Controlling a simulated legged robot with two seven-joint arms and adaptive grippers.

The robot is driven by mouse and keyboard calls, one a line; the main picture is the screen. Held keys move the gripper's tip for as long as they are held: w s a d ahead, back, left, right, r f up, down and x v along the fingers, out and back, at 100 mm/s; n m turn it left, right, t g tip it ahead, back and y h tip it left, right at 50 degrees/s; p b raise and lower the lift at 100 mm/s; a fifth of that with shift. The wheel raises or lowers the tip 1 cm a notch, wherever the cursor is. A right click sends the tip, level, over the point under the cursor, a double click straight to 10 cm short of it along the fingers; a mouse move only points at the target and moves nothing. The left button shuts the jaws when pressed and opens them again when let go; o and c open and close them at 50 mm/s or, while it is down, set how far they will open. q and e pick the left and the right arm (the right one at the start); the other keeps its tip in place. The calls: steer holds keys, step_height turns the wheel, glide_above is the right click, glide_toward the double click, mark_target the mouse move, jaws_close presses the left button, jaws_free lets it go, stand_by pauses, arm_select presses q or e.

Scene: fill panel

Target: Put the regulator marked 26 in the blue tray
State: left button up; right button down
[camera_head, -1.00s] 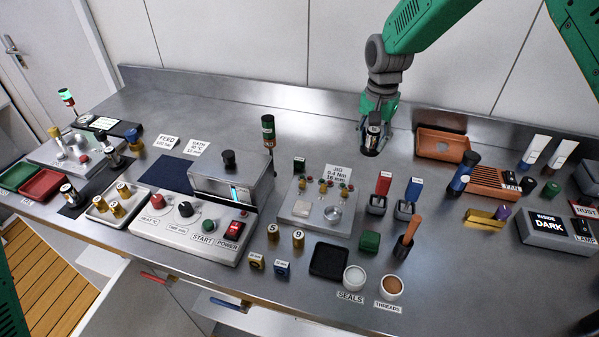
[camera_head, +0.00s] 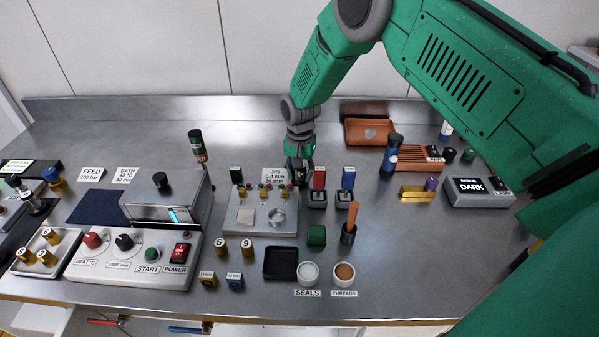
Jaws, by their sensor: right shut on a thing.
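My right gripper (camera_head: 299,178) is shut on a small dark thing with a pale patch, just behind the right part of the jig (camera_head: 240,228). The fingers hide most of the held thing, and no number on it can be read. A dark blue flat square (camera_head: 98,206) lies at the left, behind the heating unit; I cannot tell whether it is a tray or a mat. Brass pieces marked 5 (camera_head: 221,248) and 9 (camera_head: 247,248) stand in front of the jig. No mark 26 is readable. My left gripper is not in view.
The heating unit (camera_head: 133,262) with its raised box fills the left front. An orange tray (camera_head: 352,142) is at the back.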

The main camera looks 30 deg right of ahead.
steer(key=shift+r, duration=0.1)
steer(key=c, duration=1.2)
jaws_free()
steer(key=shift+s+d, duration=0.1)
steer(key=shift+o, duration=0.2)
steer(key=shift+d+f, duration=0.15)
steer(key=shift+f, duration=0.05)
